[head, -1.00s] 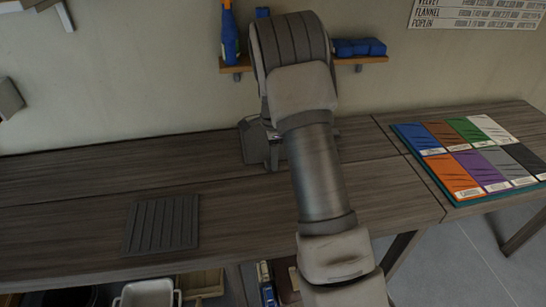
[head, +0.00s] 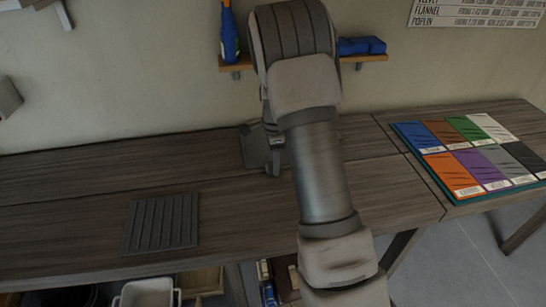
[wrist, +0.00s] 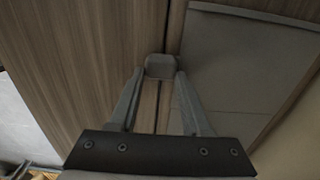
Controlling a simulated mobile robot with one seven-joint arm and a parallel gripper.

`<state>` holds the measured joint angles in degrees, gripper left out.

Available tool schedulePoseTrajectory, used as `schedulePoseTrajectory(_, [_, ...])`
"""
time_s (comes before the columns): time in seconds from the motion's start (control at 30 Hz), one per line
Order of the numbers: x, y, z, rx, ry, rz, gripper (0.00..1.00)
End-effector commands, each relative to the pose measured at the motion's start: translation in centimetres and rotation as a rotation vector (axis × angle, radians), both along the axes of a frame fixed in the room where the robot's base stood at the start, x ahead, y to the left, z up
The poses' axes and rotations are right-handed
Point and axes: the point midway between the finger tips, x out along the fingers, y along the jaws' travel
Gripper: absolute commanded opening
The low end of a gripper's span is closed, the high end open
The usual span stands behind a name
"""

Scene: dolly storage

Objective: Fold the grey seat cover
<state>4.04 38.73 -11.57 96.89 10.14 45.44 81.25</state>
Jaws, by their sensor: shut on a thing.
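The grey seat cover (head: 253,150) lies on the wooden table near its back, partly hidden behind my arm in the head view. In the wrist view, the cover (wrist: 245,75) is a flat grey panel to the right of my fingers, with a crease line across it. My gripper (head: 273,163) is low over the table at the cover. In the wrist view, my gripper (wrist: 160,72) has a small grey piece between its fingertips and is shut on it. It looks like part of the cover, but the join is not clear.
A ribbed grey mat (head: 162,223) lies on the table to the left. A board of coloured swatches (head: 470,155) lies on the right-hand table. A wall shelf (head: 375,59) with blue items is behind my arm. The left tabletop is mostly clear.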

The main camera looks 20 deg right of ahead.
Motion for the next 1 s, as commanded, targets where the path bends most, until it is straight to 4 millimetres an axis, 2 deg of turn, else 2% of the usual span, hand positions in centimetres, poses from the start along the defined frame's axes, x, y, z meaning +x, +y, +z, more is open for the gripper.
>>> schedulePoseTrajectory(0.5, [-5.0, 1.1, 0.1, 0.0, -0.001, 0.001, 0.0])
schedulePoseTrajectory(1.0, [-5.9, 1.2, 0.1, 0.0, -0.001, 0.001, 0.0])
